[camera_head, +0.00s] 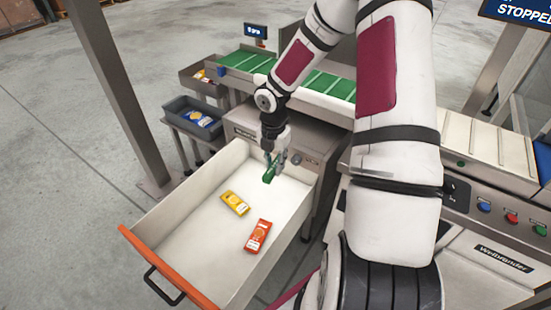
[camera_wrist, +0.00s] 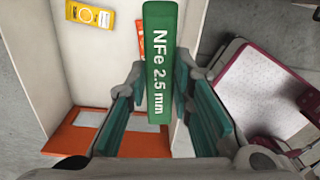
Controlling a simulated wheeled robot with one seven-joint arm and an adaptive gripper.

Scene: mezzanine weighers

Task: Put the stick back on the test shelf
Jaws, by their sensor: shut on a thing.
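The stick is a green bar marked "NFe 2.5 mm" in the wrist view (camera_wrist: 158,65); in the head view it is a small green piece (camera_head: 269,175). My gripper (camera_head: 276,160) is shut on the stick, which stands between its green-padded fingers in the wrist view (camera_wrist: 168,95). Gripper and stick are over the far end of an open white drawer (camera_head: 170,235); the stick's height above its floor is hard to judge. I cannot make out a test shelf in either view.
A yellow packet (camera_head: 234,203) and an orange-red packet (camera_head: 258,236) lie in the drawer. Its orange front (camera_head: 165,270) has a dark handle. A green conveyor (camera_head: 320,82) runs behind. Grey bins (camera_head: 195,118) with packets stand left, beside a steel post (camera_head: 115,80).

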